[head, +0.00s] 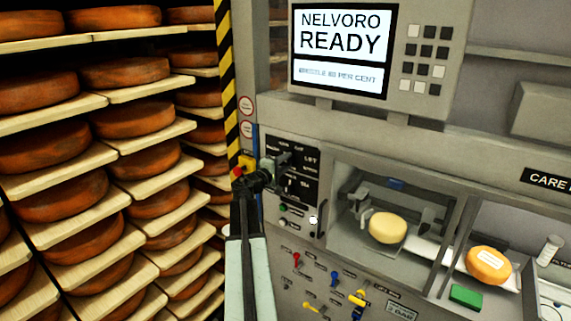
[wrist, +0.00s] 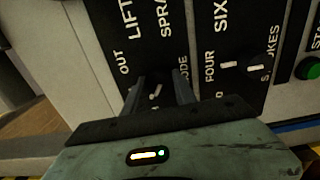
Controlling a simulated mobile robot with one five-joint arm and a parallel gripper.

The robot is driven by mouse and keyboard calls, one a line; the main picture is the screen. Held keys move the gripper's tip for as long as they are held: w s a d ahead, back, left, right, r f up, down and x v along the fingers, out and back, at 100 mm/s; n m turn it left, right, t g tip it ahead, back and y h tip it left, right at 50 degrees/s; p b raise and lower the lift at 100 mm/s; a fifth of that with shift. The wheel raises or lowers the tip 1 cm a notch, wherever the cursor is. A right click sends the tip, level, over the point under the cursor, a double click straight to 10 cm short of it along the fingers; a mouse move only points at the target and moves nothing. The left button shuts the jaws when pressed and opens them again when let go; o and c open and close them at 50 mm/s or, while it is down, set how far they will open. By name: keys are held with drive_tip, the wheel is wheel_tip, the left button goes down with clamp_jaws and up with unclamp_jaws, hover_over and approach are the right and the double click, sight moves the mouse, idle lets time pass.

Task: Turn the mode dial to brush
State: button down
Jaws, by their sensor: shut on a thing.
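The mode dial (wrist: 156,91) is on the black control panel, between my two fingers in the wrist view. A small white mark shows on it; which label it points to cannot be told. The labels OUT, LIFT and part of SPRAY show around it, with the end of MODE beside a finger. No brush label is readable. My gripper (wrist: 160,88) is shut on the dial. In the head view my gripper (head: 275,168) reaches the upper left of the panel (head: 304,188) and hides the dial there.
A second dial (wrist: 243,65) beside it has FOUR, SIX and STROKES labels. A green button (wrist: 308,68) is at right. The screen (head: 342,48) reads NELVORO READY. Cheese wheels sit in the machine bay (head: 387,228) and on shelves at left. Coloured levers (head: 335,277) are below.

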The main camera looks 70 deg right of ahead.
drive_tip(key=shift+w+r+n, duration=0.1)
drive_tip(key=shift+n, duration=0.7)
drive_tip(key=c, duration=1)
unclamp_jaws()
drive_tip(key=shift+d, duration=0.1)
drive_tip(key=v, duration=0.8)
